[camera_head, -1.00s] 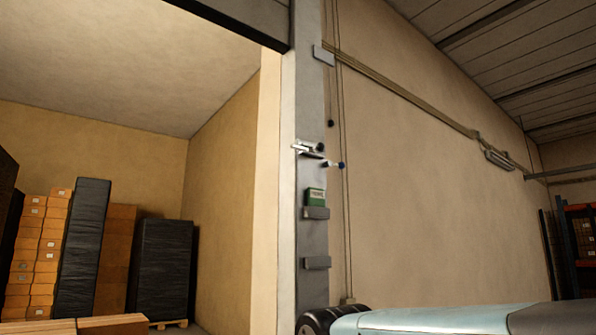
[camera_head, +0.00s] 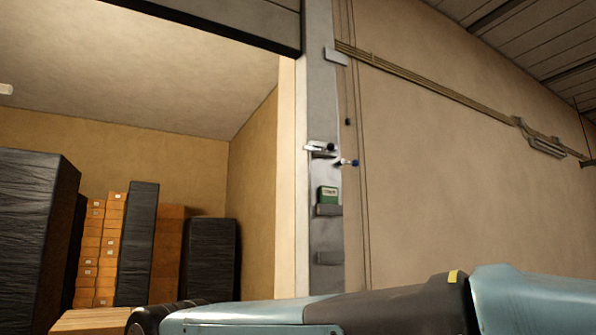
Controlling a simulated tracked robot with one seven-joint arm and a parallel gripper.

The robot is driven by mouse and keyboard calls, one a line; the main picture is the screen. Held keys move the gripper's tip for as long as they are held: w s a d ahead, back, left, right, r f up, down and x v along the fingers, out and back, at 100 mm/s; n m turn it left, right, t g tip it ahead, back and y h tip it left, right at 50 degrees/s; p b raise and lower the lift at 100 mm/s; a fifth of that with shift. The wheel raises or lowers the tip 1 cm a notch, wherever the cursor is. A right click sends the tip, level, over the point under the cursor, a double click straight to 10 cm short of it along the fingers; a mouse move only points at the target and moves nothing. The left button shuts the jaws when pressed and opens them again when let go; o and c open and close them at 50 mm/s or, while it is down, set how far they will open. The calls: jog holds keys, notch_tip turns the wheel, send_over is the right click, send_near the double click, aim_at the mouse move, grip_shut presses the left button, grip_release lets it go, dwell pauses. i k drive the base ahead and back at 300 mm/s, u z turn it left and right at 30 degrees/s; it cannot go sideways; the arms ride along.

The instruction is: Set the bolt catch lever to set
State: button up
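A small metal bolt catch (camera_head: 320,148) is mounted on the grey door post (camera_head: 325,110) in the middle of the view. A short lever with a dark blue knob (camera_head: 355,163) sticks out to the right, just below the bolt. The lever's exact setting is too small to tell. A green box with a pale label (camera_head: 328,194) sits on a small grey ledge (camera_head: 329,210) below. My arm (camera_head: 250,312) crosses the bottom of the view, well below the lever and apart from it. My gripper is not in view.
A raised door panel (camera_head: 230,22) spans the top of the opening. Inside stand stacked orange boxes (camera_head: 104,245) and black-wrapped pallets (camera_head: 208,258). The beige wall (camera_head: 470,180) right of the post carries a conduit (camera_head: 430,90) and hanging cords.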

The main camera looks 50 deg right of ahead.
aim_at(355, 163)
jog(key=z, duration=0.4)
jog(key=i, duration=0.1)
jog(key=u, duration=1.65)
jog(key=k, duration=1.65)
jog(key=z, duration=0.35)
jog(key=k, duration=0.8)
jog(key=z, duration=1.45)
jog(key=i, duration=0.5)
jog(key=z, duration=0.35)
